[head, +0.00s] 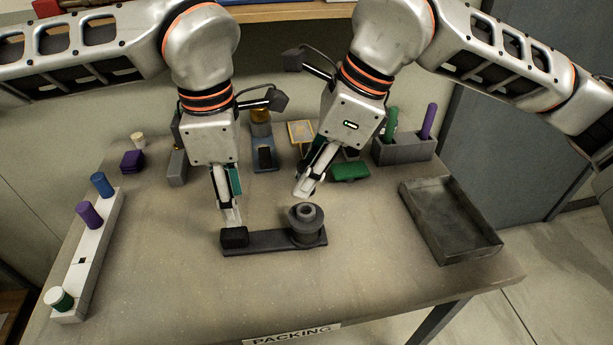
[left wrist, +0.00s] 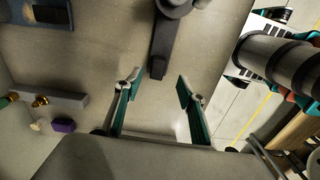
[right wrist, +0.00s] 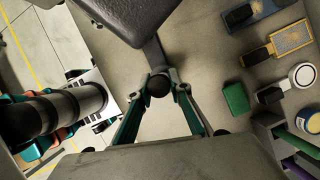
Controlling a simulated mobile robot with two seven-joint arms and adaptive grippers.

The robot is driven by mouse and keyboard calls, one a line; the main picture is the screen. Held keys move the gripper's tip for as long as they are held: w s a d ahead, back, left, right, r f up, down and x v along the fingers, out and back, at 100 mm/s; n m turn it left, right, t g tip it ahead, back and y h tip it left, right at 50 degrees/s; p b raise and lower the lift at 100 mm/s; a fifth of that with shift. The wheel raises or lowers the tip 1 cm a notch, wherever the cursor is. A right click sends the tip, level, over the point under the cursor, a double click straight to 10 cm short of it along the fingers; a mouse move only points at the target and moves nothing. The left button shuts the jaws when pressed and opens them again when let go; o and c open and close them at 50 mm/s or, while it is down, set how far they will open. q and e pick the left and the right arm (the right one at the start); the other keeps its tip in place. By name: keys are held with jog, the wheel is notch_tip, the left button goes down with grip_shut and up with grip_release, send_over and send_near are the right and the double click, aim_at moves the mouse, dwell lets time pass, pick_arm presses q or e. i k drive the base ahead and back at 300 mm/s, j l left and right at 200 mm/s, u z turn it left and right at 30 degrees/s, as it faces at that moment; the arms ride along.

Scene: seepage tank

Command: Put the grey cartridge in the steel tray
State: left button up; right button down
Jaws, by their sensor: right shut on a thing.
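The grey cartridge (head: 306,212) appears as a dark round piece standing upright in the collar at the right end of a dark grey fixture (head: 272,242). My right gripper (head: 304,192) is shut on its top; the right wrist view shows the dark round end (right wrist: 157,85) between the fingertips. My left gripper (head: 231,220) is just behind and above the black block (head: 235,237) at the fixture's left end. Its fingers are apart and empty in the left wrist view (left wrist: 158,82). The steel tray (head: 421,222) lies empty at the table's right side.
A white rack (head: 84,262) with several coloured cartridges stands at the left. A grey holder (head: 404,149) with a green and a purple tube stands behind the tray. A green block (head: 350,171) and small tools lie at the back. The front table area is clear.

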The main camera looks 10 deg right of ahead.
aim_at(438, 208)
jog(key=k, duration=1)
